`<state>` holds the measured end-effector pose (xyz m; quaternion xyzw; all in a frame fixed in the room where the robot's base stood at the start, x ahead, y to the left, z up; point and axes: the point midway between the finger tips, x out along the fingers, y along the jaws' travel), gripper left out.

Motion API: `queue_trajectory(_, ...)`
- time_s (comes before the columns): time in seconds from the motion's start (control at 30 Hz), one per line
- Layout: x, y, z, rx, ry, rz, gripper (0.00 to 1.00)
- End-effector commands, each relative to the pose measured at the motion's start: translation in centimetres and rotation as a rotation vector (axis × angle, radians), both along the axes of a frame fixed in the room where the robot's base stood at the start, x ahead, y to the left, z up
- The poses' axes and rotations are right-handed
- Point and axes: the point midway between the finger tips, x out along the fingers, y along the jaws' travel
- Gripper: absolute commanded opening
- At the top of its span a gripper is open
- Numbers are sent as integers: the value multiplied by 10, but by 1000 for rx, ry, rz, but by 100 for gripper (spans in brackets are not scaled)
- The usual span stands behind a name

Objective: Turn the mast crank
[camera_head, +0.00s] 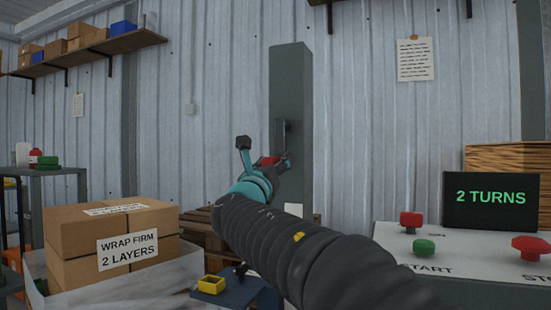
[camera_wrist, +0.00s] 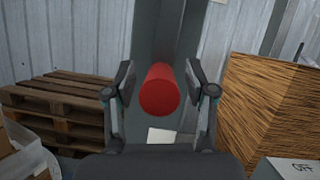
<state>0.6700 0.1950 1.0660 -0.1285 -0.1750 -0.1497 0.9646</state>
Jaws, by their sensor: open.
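The mast (camera_head: 291,85) is a tall grey-green column in front of the metal wall. The crank's red round grip (camera_wrist: 160,90) points toward the wrist camera, with the mast behind it. A bit of red also shows at my gripper in the head view (camera_head: 269,160). My gripper (camera_wrist: 162,78) is open, with one finger on each side of the red grip and a gap visible on both sides. How deep the grip sits between the fingers I cannot tell. A dark bar (camera_head: 281,130) shows on the mast above my gripper; the rest of the crank is hidden.
A control panel (camera_head: 395,236) with red and green buttons and a "2 TURNS" screen (camera_head: 491,199) stands right. Wrapped boxes (camera_head: 75,228) stand left, and wooden pallets (camera_wrist: 60,105) lie behind.

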Motion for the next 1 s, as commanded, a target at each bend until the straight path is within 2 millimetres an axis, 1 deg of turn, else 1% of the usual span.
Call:
queue_trajectory(0.03, 5, -2, 3, 0, 0, -1, 56)
queue_trajectory(0.17, 12, -4, 5, -1, 0, -1, 56)
queue_trajectory(0.47, 14, -4, 6, 0, 0, 0, 56)
queue_trajectory(0.5, 14, -4, 6, 0, 0, 0, 53)
queue_trajectory(0.57, 14, -4, 6, 0, 0, 0, 38)
queue_trajectory(0.6, 14, -4, 6, 0, 0, 0, 28)
queue_trajectory(0.67, 14, -4, 6, 0, 0, 0, 13)
queue_trajectory(0.7, 14, -4, 6, 0, 0, 0, 3)
queue_trajectory(0.73, 14, -4, 6, 0, 0, 0, 0)
queue_trajectory(1.0, 15, -6, 6, 7, -2, -4, 0)
